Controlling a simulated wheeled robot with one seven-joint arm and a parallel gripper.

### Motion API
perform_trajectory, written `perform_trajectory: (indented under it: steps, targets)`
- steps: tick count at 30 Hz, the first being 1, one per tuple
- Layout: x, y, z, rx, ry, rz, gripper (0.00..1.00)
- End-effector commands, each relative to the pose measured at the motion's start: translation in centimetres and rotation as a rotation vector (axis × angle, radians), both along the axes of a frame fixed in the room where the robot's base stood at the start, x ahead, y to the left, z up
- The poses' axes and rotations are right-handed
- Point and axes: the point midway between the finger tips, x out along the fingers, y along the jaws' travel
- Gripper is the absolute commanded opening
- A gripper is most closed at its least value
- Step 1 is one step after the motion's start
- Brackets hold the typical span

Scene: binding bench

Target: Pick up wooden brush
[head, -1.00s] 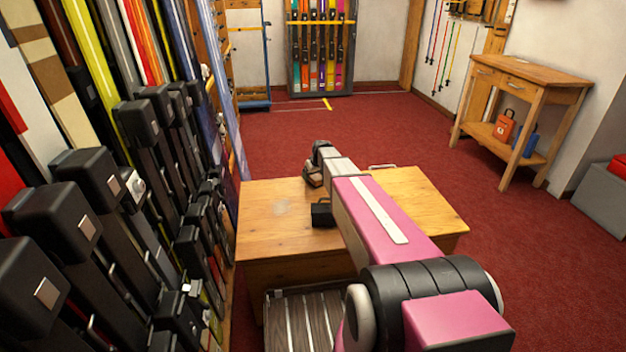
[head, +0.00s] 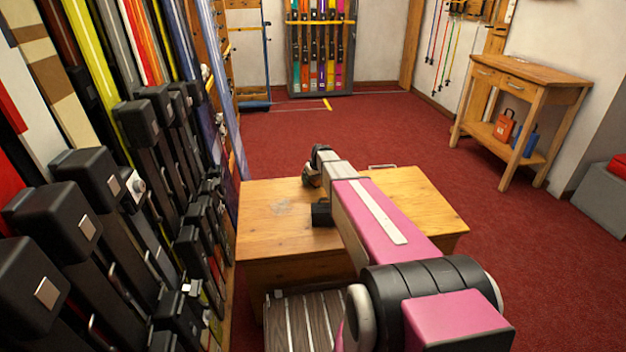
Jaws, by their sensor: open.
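I cannot make out a wooden brush in the head view; my pink arm covers part of the wooden bench (head: 262,240) and may hide it. My gripper (head: 309,181) is above the far middle of the bench, at the end of the arm. Its fingers are small and dark here, and I see nothing held between them. A small black block-shaped thing (head: 322,213) shows beside my arm on the bench; I cannot tell what it is.
Skis with black bindings (head: 190,240) stand in a dense row along the left, close to the bench. A wooden side table (head: 530,72) with a red can (head: 504,126) stands at the right wall. The red carpet (head: 400,130) beyond the bench is clear.

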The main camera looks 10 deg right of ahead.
Motion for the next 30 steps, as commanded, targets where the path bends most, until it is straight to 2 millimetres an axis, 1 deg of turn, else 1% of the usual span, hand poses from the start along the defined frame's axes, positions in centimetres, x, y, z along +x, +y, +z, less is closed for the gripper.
perform_trajectory:
  steps: [5,6,8,9,10,11,13,14,23,26,30]
  targets:
    - [0.0,0.0,0.0,0.0,0.0,0.0,0.85]
    - [0.0,0.0,0.0,0.0,0.0,0.0,0.79]
    - [0.0,0.0,0.0,0.0,0.0,0.0,0.59]
    - [0.0,0.0,0.0,0.0,0.0,0.0,0.46]
    - [0.0,0.0,0.0,0.0,0.0,0.0,0.36]
    - [0.0,0.0,0.0,0.0,0.0,0.0,0.29]
    - [0.0,0.0,0.0,0.0,0.0,0.0,0.29]
    - [0.0,0.0,0.0,0.0,0.0,0.0,0.25]
    - [0.0,0.0,0.4,0.0,0.0,0.0,0.25]
    - [0.0,0.0,1.1,0.0,0.0,0.0,0.25]
    - [-0.1,0.0,3.3,0.0,-0.002,0.0,0.25]
